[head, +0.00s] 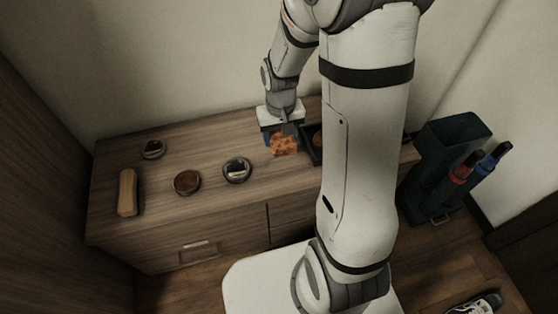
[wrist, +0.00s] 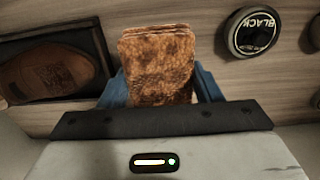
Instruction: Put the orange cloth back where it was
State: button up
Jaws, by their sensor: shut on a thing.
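The orange cloth (head: 284,146) is a small, folded, mottled orange-brown stack. My gripper (head: 283,132) is shut on it over the wooden cabinet top (head: 212,137). In the wrist view the cloth (wrist: 157,62) stands out between the blue fingers of my gripper (wrist: 160,88). I cannot tell whether the cloth touches the cabinet top. A dark tray (head: 315,143) is just right of the gripper, partly hidden by my arm. In the wrist view this tray (wrist: 103,50) is at the left and holds a brown shoe-like item (wrist: 45,70).
On the cabinet stand a tin (head: 237,170), which reads BLACK in the wrist view (wrist: 253,32), a brown round tin (head: 187,182), another small tin (head: 153,149) and a brush (head: 127,192). A dark green bin (head: 440,165) with bottles stands right. A shoe (head: 476,304) lies on the floor.

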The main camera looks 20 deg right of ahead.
aim_at(280, 135)
notch_tip(280, 135, down, 8)
jog(key=b, duration=0.2)
jog(key=shift+b, duration=0.35)
jog(key=shift+f, duration=0.1)
jog(key=o, duration=0.9)
notch_tip(280, 135, up, 12)
jog(key=p, duration=0.4)
jog(key=shift+p, duration=0.3)
jog(key=shift+t, duration=0.6)
jog(key=s+r, duration=0.3)
jog(key=s, duration=0.1)
jog(key=s+r, duration=0.4)
jog(key=s, duration=0.1)
jog(key=s+r, duration=0.3)
jog(key=s, duration=0.1)
jog(key=shift+s+a+r, duration=0.15)
jog(key=shift+s+r, duration=0.05)
jog(key=shift+r, duration=0.1)
